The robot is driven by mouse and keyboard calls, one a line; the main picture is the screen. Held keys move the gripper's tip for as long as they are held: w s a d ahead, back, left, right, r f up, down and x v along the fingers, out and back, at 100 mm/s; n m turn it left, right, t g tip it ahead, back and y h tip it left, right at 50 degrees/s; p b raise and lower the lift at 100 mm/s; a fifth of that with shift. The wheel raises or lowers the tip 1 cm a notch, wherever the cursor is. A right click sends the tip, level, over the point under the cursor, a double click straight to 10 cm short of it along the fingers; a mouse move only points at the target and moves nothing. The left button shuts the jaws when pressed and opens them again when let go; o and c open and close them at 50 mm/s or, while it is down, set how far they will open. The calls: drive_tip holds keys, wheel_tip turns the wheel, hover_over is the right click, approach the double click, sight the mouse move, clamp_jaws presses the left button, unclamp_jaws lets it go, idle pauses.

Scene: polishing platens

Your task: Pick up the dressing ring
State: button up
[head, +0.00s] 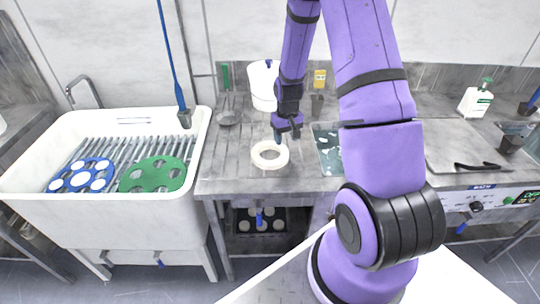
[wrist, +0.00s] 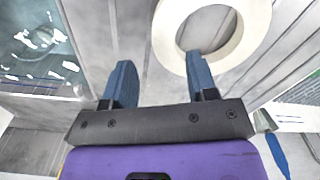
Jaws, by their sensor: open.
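The dressing ring, a cream-white ring (head: 270,165), lies flat on the grey bench, near its front edge. It shows at the top of the wrist view (wrist: 166,42), partly cut off by the frame. My gripper (head: 281,139) is at the far side of the ring in the head view. In the wrist view my gripper (wrist: 160,64) has two blue fingers spread apart with nothing between them that it holds. The right finger overlaps the ring's opening and near rim; the left finger is outside the ring. The height of the fingertips above the ring is unclear.
A white sink (head: 120,212) with a blue disc (head: 82,175) and a green disc (head: 152,174) on its rack stands left. A white tub (head: 263,85) stands behind the ring. A wet basin (head: 328,150) lies to its right. Bench (head: 230,184) left of the ring is clear.

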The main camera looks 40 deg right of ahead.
sight(283, 149)
drive_tip(key=f, duration=0.3)
drive_tip(key=shift+w+a+f, duration=0.2)
drive_tip(key=shift+w+f, duration=0.15)
drive_tip(key=shift+w, duration=0.05)
drive_tip(key=shift+f, duration=0.75)
clamp_jaws()
